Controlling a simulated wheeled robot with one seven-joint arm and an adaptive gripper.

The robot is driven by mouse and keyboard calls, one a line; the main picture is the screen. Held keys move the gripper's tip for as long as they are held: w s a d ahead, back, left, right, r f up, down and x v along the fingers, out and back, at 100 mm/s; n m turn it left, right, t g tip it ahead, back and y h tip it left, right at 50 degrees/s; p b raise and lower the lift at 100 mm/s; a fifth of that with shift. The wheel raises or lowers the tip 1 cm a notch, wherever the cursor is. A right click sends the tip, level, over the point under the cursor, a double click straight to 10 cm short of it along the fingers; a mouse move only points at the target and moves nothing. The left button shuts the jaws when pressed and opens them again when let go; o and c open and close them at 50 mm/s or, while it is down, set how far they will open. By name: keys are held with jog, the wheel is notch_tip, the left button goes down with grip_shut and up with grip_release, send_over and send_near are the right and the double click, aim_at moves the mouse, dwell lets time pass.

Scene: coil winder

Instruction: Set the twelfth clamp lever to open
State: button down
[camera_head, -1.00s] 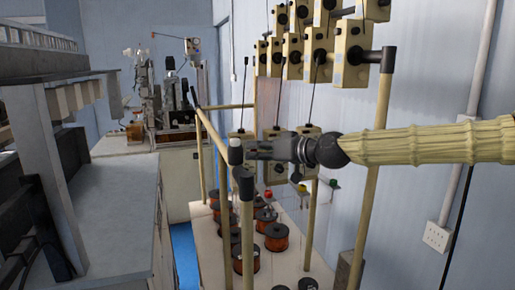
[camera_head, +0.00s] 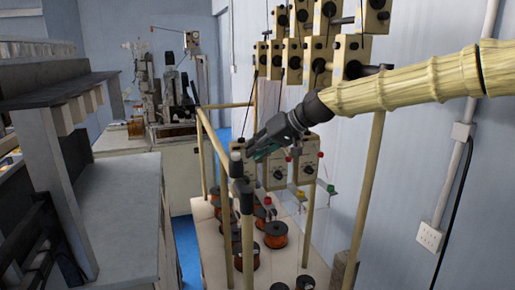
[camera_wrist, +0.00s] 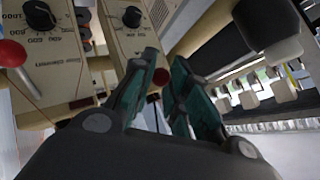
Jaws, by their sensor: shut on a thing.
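My gripper (camera_head: 259,150) points down and left in the head view, close to the lower row of cream tensioner boxes. A second red ball lever (camera_wrist: 12,54) stands out at the left of the wrist view, beside a box with a black dial (camera_wrist: 40,15). I cannot read which lever is the twelfth.
An upper row of cream boxes (camera_head: 323,50) hangs above on a pole frame. A pole (camera_head: 247,235) stands just below my gripper. Copper wire spools (camera_head: 276,235) stand on the bench beneath. A wall lies at right; a grey bench (camera_head: 125,200) is at left.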

jog(key=shift+w+r, duration=0.1)
jog(key=shift+r, duration=0.15)
jog(key=c, duration=1.4)
grip_release()
jog(key=shift+f, duration=0.15)
jog(key=shift+o, duration=0.2)
jog(key=v, duration=1.2)
